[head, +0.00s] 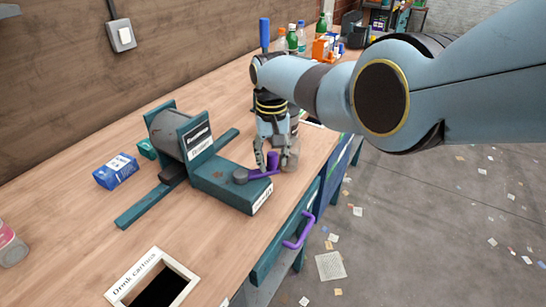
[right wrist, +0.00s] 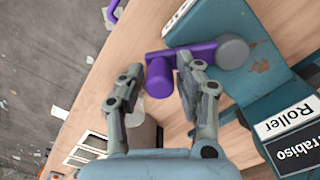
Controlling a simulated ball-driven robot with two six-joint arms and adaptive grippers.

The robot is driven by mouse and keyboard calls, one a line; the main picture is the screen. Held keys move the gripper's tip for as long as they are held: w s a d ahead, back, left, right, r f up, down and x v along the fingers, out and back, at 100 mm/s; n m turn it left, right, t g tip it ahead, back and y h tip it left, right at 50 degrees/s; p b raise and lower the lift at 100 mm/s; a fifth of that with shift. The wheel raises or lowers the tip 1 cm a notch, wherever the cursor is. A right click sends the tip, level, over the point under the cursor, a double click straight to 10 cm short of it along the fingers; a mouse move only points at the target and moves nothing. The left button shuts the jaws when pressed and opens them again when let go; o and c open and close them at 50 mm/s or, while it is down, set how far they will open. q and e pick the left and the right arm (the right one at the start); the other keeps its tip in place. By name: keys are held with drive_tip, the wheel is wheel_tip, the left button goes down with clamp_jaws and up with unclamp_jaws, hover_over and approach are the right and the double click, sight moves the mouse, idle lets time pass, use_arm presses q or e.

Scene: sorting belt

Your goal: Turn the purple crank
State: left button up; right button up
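The purple crank (head: 262,174) sits on the teal roller machine (head: 215,180), turning about a grey round hub (head: 240,175). Its arm points right from the hub in the head view, with an upright purple handle (head: 272,160) at its end. My right gripper (head: 272,165) points down over the handle. In the right wrist view, the crank arm (right wrist: 190,54) runs from the grey hub (right wrist: 231,51) to the handle (right wrist: 160,78). The fingers (right wrist: 161,76) stand apart on either side of the handle, with small gaps. My left gripper is out of view.
A blue carton (head: 116,171) lies left of the machine. A framed opening (head: 118,289) labelled for drink cartons is at the front. Several bottles (head: 292,38) stand at the back. A purple drawer handle (head: 300,232) is below the edge.

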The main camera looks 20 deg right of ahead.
drive_tip(key=shift+o, duration=1)
wheel_tip(320, 180, up, 12)
drive_tip(key=shift+a, duration=0.1)
